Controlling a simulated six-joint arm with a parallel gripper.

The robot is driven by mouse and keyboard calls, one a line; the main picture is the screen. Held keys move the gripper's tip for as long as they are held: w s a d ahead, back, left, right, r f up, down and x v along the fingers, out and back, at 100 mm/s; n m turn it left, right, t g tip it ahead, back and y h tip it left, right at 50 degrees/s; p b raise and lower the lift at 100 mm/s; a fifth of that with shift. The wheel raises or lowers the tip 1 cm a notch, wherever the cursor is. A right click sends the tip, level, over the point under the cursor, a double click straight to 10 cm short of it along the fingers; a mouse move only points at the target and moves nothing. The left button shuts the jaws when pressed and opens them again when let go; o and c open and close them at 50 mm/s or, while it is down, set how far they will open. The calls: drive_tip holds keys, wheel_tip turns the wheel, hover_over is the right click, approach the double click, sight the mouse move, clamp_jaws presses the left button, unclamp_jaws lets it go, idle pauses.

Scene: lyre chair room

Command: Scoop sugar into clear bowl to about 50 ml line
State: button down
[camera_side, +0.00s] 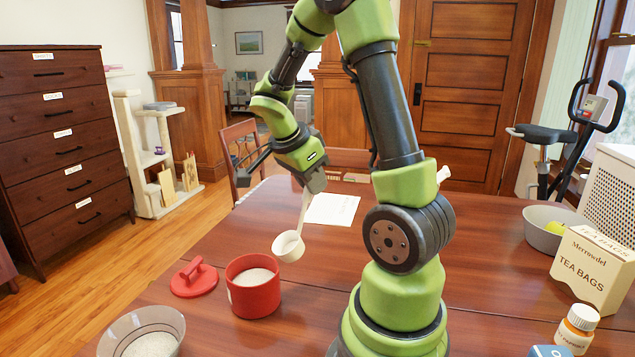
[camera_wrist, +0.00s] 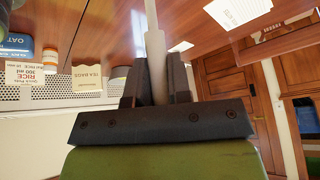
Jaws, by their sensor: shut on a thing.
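My gripper (camera_side: 314,182) is shut on the upper end of the handle of a white scoop (camera_side: 289,247). The scoop hangs with its cup low, above and to the right of a red canister (camera_side: 254,298), apart from it. I cannot tell whether the cup holds anything. The canister is open with white sugar inside. The clear bowl (camera_side: 120,331) is at the bottom left, partly cut off by the picture edge, with white grains in it; its line marks cannot be read. In the wrist view the pale handle (camera_wrist: 154,50) runs up between my fingers (camera_wrist: 157,85).
The red lid (camera_side: 194,279) lies left of the canister. Papers (camera_side: 333,208) lie behind the scoop. A tea bags box (camera_side: 594,270), an orange-labelled bottle (camera_side: 576,329) and a grey bowl (camera_side: 538,235) stand on the right. The table between canister and papers is clear.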

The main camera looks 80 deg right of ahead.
drive_tip(key=w+a+g+h, duration=0.6)
drive_tip(key=w+a+g, duration=0.1)
drive_tip(key=w+a, duration=0.2)
drive_tip(key=shift+w+a+r+n, duration=0.2)
drive_tip(key=shift+w+r+n, duration=0.25)
drive_tip(key=shift+w, duration=0.4)
idle(1.5)
drive_tip(key=shift+w+a+f+g+h, duration=0.2)
drive_tip(key=shift+w+a+h, duration=0.15)
drive_tip(key=shift+w+h, duration=0.05)
drive_tip(key=shift+w+a+f+g+h, duration=0.15)
drive_tip(key=shift+w+a+g+h, duration=0.05)
drive_tip(key=shift+w+a+h, duration=0.2)
idle(0.4)
drive_tip(key=shift+w+a+f, duration=0.1)
drive_tip(key=shift+w+f, duration=0.05)
idle(0.8)
